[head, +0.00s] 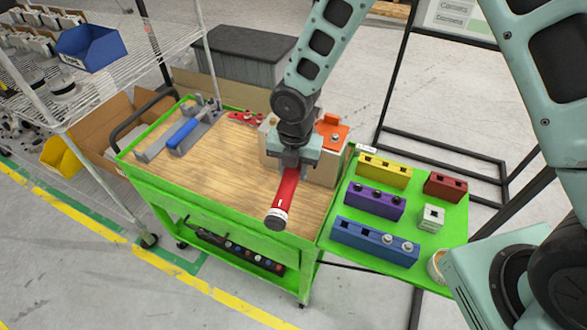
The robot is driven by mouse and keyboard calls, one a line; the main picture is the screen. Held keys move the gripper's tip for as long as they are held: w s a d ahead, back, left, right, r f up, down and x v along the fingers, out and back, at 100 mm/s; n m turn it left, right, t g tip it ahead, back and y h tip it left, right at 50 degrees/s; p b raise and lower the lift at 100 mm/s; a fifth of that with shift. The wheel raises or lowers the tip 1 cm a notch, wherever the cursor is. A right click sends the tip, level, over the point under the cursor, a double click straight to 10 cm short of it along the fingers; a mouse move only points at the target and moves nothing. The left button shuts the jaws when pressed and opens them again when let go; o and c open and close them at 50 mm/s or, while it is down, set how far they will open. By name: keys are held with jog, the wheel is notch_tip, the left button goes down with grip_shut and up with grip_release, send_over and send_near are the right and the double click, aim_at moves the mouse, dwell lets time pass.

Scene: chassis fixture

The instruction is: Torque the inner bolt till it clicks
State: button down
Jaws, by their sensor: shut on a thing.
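My gripper (290,170) is shut on a red-handled tool (285,197), which looks like the torque wrench. The handle's black and white end (277,217) points toward the front edge of the cart. The tool's far end is hidden behind my gripper and wrist. Just behind and to the right is a beige chassis block (322,170) with an orange part (333,128) on top. A grey bolt head (335,138) shows on the orange part. My arm covers the block's middle. I cannot tell which bolt is the inner one or whether the tool is seated on one.
The green cart has a wooden top (235,190), clear at front left. A blue-handled tool (183,132) lies in a grey holder at its left; a red bolted part (246,118) is at the back. Yellow (385,171), purple (374,201) and blue (375,242) socket blocks stand on the green side shelf.

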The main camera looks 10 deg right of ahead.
jog(key=shift+r+p, duration=1.45)
jog(key=shift+r, duration=0.5)
